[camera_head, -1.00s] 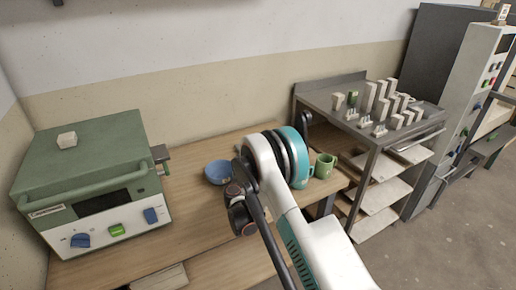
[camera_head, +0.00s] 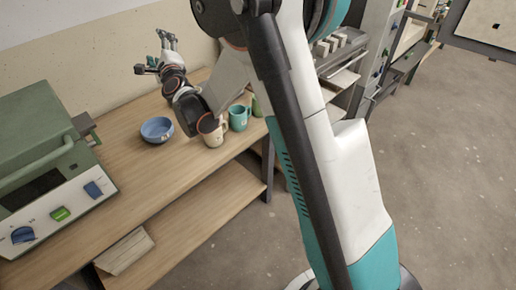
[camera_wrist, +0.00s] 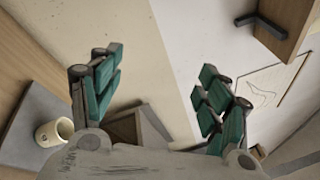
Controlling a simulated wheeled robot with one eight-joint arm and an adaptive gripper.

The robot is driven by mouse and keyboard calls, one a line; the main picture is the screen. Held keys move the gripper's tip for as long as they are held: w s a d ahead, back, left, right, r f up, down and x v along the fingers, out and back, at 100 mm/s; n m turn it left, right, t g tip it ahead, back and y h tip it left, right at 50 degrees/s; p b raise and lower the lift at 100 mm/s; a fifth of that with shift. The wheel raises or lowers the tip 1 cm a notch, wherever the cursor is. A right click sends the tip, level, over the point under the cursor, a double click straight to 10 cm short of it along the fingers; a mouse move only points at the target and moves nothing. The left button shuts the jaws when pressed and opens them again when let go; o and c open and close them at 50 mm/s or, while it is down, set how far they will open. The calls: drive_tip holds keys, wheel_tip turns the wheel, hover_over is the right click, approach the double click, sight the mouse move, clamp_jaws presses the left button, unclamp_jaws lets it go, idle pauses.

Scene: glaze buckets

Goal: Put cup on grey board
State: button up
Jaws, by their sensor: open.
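In the head view, a beige cup (camera_head: 212,132), a teal cup (camera_head: 239,117) and a partly hidden green cup (camera_head: 257,106) stand near the right end of the wooden table. My gripper (camera_head: 168,40) is raised over the back of the table, apart from them. In the wrist view, my gripper (camera_wrist: 158,75) is open, with nothing between its fingers. There, a cream cup (camera_wrist: 53,132) rests on a flat grey board (camera_wrist: 25,112) at the lower left. I cannot tell whether it is the beige cup. The head view does not show the grey board.
A blue bowl (camera_head: 157,130) sits left of the cups on the wooden table (camera_head: 120,185). A green kiln-like box (camera_head: 45,150) fills the table's left end. A rack (camera_head: 340,65) stands right, behind my arm. A wall shelf (camera_wrist: 285,25) shows in the wrist view.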

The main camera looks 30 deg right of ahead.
drive_tip(key=s+r+n+g+y, duration=0.2)
drive_tip(key=s+r+n, duration=0.1)
drive_tip(key=s+n, duration=0.5)
drive_tip(key=s+r+n+g+y, duration=0.25)
drive_tip(key=s+n, duration=0.35)
drive_tip(key=s, duration=0.4)
drive_tip(key=s+d+f+n+g+h, duration=0.1)
drive_tip(key=s+d+f+n+g, duration=0.1)
drive_tip(key=s, duration=0.7)
drive_tip(key=s+d+f+n+g+h, duration=0.2)
drive_tip(key=s+d+f+n, duration=0.3)
drive_tip(key=s, duration=0.5)
drive_tip(key=s+d+f+n+g+h, duration=0.1)
drive_tip(key=s+d+f+n+g, duration=0.2)
drive_tip(key=s, duration=0.7)
drive_tip(key=shift+s+d+f+n, duration=0.15)
drive_tip(key=shift+f+n, duration=0.15)
drive_tip(key=shift+f, duration=0.55)
drive_tip(key=shift+g+h, duration=0.25)
